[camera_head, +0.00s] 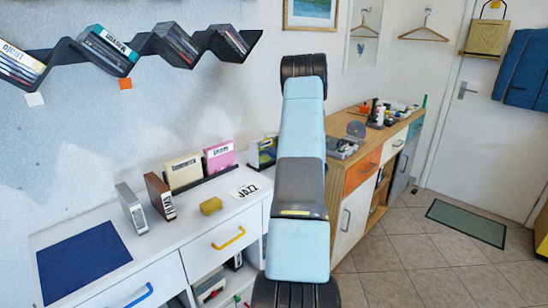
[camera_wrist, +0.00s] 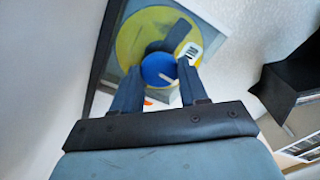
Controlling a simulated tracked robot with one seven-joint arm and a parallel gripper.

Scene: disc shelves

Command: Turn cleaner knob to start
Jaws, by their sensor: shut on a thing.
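In the wrist view, a round blue knob (camera_wrist: 158,68) sits between the two dark fingers of my gripper (camera_wrist: 159,80). The fingers are shut on its sides. Behind the knob is a yellow disc-shaped face (camera_wrist: 128,42) in a pale, dark-edged frame, with a dark curved part and a small white marked label (camera_wrist: 190,52) near the knob. I cannot tell how far the knob is turned. In the head view my arm stretches forward and hides my gripper and the knob.
In the head view, a white cabinet (camera_head: 160,245) bears disc cases and a yellow block (camera_head: 211,206). A wavy dark shelf (camera_head: 70,48) with cases hangs above. A wooden cabinet (camera_head: 340,175) with small items stands right of my arm.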

